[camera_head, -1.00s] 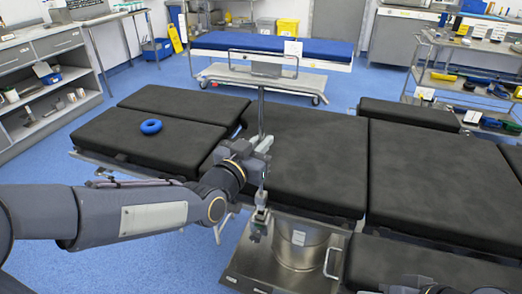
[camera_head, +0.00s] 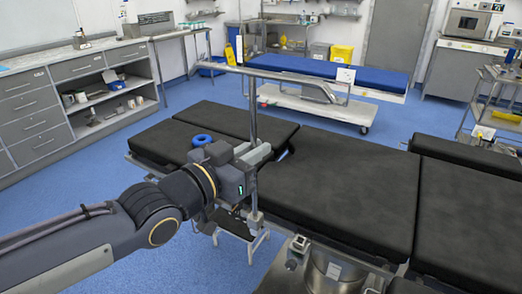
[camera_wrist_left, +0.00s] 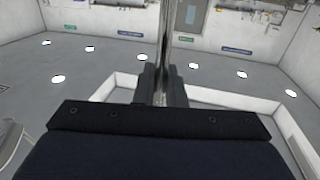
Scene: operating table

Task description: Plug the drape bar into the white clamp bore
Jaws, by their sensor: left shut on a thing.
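The drape bar is a grey metal upright (camera_head: 253,122) with a long crossbar (camera_head: 290,80) on top. My left gripper (camera_head: 256,154) is shut on the upright and holds it about vertical. The left wrist view shows the upright (camera_wrist_left: 165,45) between the two dark fingers (camera_wrist_left: 160,88). The white clamp (camera_head: 299,243) sits at the near side of the operating table, with a dark knob below it. The bar's lower end is apart from it, to its left and higher in the picture. The bore itself is too small to make out. My right gripper is not in view.
The operating table's black pads (camera_head: 340,185) lie right of and behind the gripper. A blue ring (camera_head: 201,140) lies on the left pad. A white step stool (camera_head: 262,240) stands on the floor behind the bar's lower end. A blue-topped trolley (camera_head: 330,75) stands further back.

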